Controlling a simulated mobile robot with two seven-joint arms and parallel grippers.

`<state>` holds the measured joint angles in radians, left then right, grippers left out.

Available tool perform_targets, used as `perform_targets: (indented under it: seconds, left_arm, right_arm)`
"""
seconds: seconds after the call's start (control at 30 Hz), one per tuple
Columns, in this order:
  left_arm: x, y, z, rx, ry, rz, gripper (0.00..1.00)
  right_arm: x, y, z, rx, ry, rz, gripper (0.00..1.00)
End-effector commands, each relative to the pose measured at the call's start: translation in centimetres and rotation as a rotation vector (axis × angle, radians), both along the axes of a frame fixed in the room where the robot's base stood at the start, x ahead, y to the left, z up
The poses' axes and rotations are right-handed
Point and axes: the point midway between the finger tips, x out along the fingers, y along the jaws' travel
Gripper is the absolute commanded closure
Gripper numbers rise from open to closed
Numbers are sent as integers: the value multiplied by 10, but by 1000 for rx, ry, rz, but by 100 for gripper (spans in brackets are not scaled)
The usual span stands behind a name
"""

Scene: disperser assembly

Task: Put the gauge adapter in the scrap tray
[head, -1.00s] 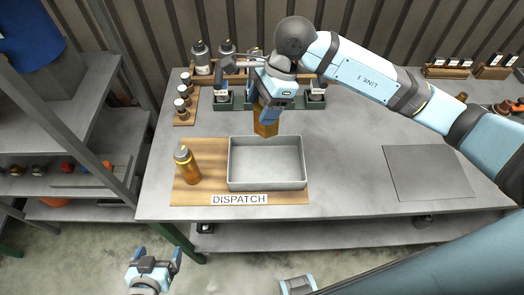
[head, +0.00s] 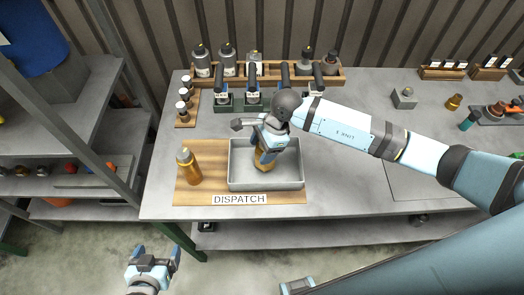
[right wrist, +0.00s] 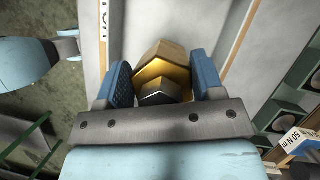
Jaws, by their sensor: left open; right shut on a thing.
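A brass-coloured hexagonal part (head: 264,165), which I take for the gauge adapter, is between the fingers of my right gripper (head: 266,150). The right wrist view shows this part (right wrist: 163,58) with a dark hexagonal end, clasped between both blue fingers (right wrist: 162,82). An open grey tray (head: 265,184) lies on the wooden DISPATCH board; it bears no visible scrap label. The part hangs over or inside the tray; I cannot tell if it touches the floor. My left gripper (head: 155,253) is open and empty in front of the bench.
An amber bottle (head: 189,167) stands on the board (head: 207,193), left of the tray. Behind are green holders (head: 223,103) and a wooden rack (head: 325,74) of bottles. A grey block (head: 404,99) and a small brass fitting (head: 453,102) sit at right. A metal shelf stands left.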

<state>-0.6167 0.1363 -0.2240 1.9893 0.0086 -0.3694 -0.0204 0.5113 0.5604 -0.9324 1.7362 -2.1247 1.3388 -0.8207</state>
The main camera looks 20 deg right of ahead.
Motion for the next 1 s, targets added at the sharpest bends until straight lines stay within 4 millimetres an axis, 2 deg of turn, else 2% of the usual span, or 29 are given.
perform_targets:
  seconds: [0.2,0.57,0.6,0.7,1.0]
  left_arm:
    - [0,-1,5,-1,0,1,9]
    - [-1,-1,0,-2,2,0,9]
    - [-1,-1,0,-2,3,-1,9]
    - [-2,-2,0,-2,5,-1,9]
    - [-2,-2,2,-2,5,-1,9]
  right_arm:
    - [1,1,-23,2,-1,0,98]
    - [1,0,-28,1,-3,1,98]
    - [0,0,-29,-1,0,0,34]
    - [0,0,-29,-1,0,0,12]
    - [0,0,-27,0,0,0,12]
